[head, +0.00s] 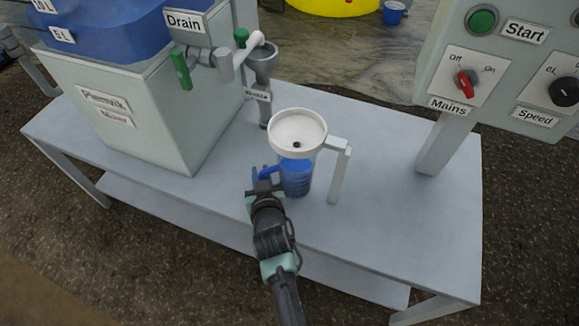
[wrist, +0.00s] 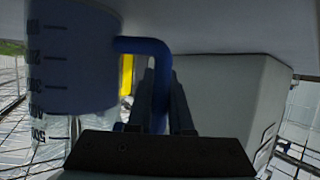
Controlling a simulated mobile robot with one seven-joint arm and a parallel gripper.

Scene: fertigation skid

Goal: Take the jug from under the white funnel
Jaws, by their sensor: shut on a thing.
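The white funnel (head: 297,130) sits in a white bracket (head: 340,170) on the grey bench. The blue jug (head: 297,180) stands upright directly beneath it, its top partly hidden by the funnel. My gripper (head: 263,184) is at the jug's left side, at its blue handle. In the wrist view, which looks upside down, the jug (wrist: 75,65) shows dark volume marks, and its handle (wrist: 160,85) passes between my fingers. My gripper is shut on the handle. Whether the jug touches the bench is hard to tell.
A grey cabinet (head: 150,115) with a blue tank and a green-handled drain valve (head: 182,68) stands left. A grey pipe cup (head: 263,65) stands behind the funnel. A control panel (head: 500,70) is on a post at right. The bench's front right (head: 400,230) is clear.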

